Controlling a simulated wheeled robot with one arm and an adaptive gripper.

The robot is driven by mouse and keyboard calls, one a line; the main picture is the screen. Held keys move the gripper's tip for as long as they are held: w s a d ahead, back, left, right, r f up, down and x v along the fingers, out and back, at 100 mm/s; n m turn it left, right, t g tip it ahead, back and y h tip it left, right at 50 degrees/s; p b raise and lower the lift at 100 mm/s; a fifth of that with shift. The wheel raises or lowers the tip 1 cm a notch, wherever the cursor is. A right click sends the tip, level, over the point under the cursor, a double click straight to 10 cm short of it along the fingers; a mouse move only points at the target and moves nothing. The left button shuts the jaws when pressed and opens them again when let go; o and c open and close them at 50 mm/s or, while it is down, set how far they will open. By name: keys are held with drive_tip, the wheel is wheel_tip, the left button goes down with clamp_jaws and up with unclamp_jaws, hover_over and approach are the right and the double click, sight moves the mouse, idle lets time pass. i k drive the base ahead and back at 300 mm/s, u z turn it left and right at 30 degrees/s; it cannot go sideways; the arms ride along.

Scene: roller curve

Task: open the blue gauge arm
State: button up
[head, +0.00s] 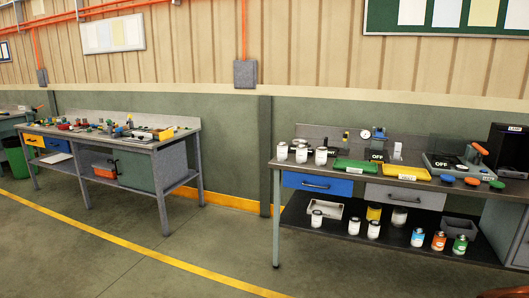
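A small round white dial gauge (366,134) stands at the back of the right workbench (420,188). A small dark part with a bluish tint (379,132) is right beside it. It is too small to tell whether this is the blue gauge arm or how it is set. Another small item with some blue (346,135) stands to the left of the gauge. A black sign reading OFF (377,156) stands in front of the gauge. My gripper is not in view.
The right bench top holds white cans (321,156), a green tray (355,166), a yellow tray (405,170) and red-handled equipment (480,149). A blue drawer (318,184) is below. A cluttered second bench (160,143) stands left. The floor between the benches is clear.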

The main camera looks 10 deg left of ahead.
sight(379, 134)
drive_tip(key=u, duration=0.35)
drive_tip(key=i, duration=3)
drive_tip(key=z, duration=0.3)
